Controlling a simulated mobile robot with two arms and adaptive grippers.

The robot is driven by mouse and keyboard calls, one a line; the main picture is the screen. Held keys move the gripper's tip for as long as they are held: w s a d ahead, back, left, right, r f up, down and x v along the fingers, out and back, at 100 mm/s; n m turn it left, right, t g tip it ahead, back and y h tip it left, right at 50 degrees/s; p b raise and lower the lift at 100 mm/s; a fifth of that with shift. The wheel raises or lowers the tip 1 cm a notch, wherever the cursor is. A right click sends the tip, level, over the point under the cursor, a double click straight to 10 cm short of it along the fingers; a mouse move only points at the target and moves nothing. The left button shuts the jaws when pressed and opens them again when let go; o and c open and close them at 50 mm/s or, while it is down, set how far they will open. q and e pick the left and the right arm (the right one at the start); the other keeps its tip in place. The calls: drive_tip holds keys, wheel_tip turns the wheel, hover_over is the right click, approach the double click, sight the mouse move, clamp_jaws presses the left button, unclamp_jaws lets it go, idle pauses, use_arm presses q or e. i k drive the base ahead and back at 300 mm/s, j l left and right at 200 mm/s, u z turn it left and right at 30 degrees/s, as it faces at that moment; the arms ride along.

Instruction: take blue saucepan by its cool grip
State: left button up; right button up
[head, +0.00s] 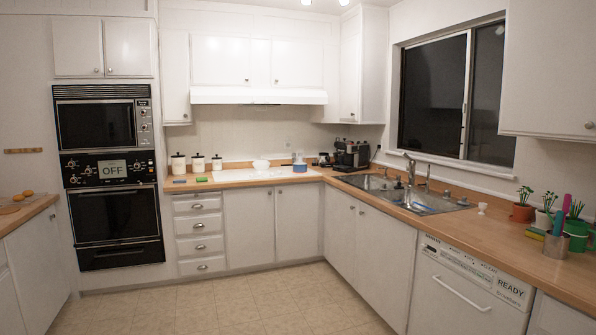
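A small blue pan-like object (300,167), likely the blue saucepan, stands on the back counter (232,184) near the inside corner. It is at the right end of the white cooktop area. It is too small and far away to make out its grip clearly. Neither of my grippers is in view.
A white bowl (261,164) and several white canisters (198,162) stand left of the blue object. A black coffee machine (352,155) is to its right. The sink (397,193) lies along the right counter. The tiled floor (235,303) is clear.

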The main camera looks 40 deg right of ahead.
sight(297, 169)
drive_tip(key=z, duration=0.5)
drive_tip(key=i, duration=3.9)
drive_tip(key=i+z, duration=0.25)
drive_tip(key=i, duration=0.45)
drive_tip(key=i+z, duration=0.2)
drive_tip(key=i, duration=0.5)
drive_tip(key=i+j+z, duration=0.25)
drive_tip(key=i, duration=0.4)
drive_tip(key=i+l, duration=0.05)
drive_tip(key=l, duration=0.05)
